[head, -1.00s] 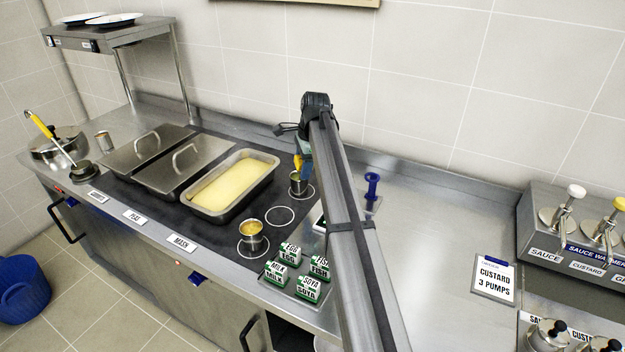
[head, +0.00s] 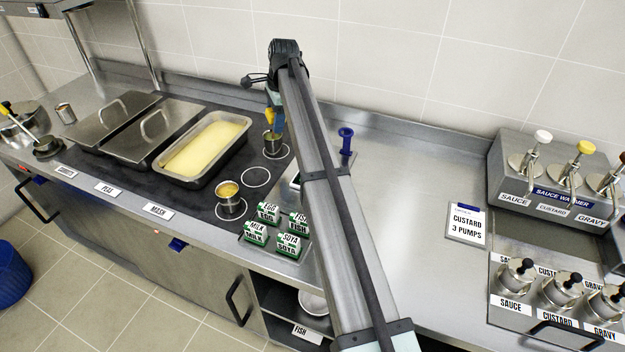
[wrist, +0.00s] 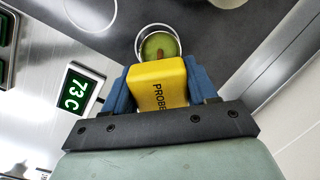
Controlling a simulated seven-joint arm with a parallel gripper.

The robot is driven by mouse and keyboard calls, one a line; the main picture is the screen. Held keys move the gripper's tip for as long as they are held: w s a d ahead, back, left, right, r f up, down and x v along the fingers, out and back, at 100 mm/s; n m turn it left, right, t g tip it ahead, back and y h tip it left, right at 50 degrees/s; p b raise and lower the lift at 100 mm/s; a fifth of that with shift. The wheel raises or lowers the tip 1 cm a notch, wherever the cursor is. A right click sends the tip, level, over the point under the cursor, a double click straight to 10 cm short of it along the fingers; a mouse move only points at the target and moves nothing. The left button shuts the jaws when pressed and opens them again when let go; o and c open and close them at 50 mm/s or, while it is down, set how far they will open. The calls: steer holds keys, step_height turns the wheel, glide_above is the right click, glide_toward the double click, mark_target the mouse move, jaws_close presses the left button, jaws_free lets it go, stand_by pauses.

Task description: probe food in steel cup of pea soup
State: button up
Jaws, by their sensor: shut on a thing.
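My gripper (wrist: 159,88) has blue fingers and is shut on a yellow block marked PROBE (wrist: 158,84). The steel cup of green pea soup (wrist: 160,39) is just beyond the block in the wrist view. A thin brownish stem shows over the soup and seems to enter it; its tip is hidden. In the head view the steel cup (head: 272,146) stands in a white ring on the dark counter, with my gripper (head: 276,118) directly above it. A display (wrist: 79,91) reads 73 C in green.
Another steel cup with yellow-orange food (head: 229,202) stands in a nearer ring. An empty ring lies between. The open pan of yellow mash (head: 207,149) is to the left. Allergen-label blocks (head: 256,234) stand in front. A blue-topped item (head: 346,141) stands to the right.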

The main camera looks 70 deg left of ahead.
steer(key=shift+r, duration=3.4)
